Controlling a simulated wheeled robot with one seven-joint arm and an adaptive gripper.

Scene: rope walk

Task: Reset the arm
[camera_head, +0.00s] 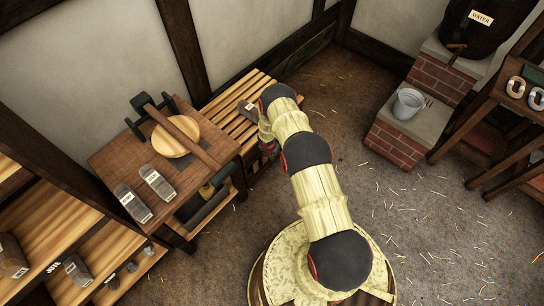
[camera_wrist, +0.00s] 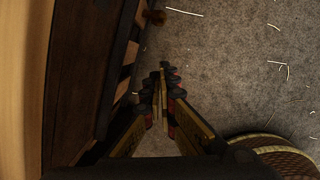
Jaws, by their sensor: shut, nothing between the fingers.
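My arm (camera_head: 318,200) is cream with black joints and reaches away from my base toward the wooden furniture by the wall. My gripper (camera_head: 268,150) is mostly hidden behind the arm in the head view, beside the slatted bench. In the wrist view my gripper (camera_wrist: 162,88) is shut, with its fingertips together and nothing between them. It points down over the straw-strewn floor (camera_wrist: 220,60), and a wooden piece of furniture (camera_wrist: 95,70) stands close on its left.
A wooden table (camera_head: 110,160) carries a round wooden disc (camera_head: 176,136) and two grey labelled blocks. The slatted bench (camera_head: 215,115) adjoins it. Shelves stand at lower left. A bucket (camera_head: 408,103) stands on brick steps (camera_head: 395,146) under a water barrel (camera_head: 484,25). Floor on the right is clear.

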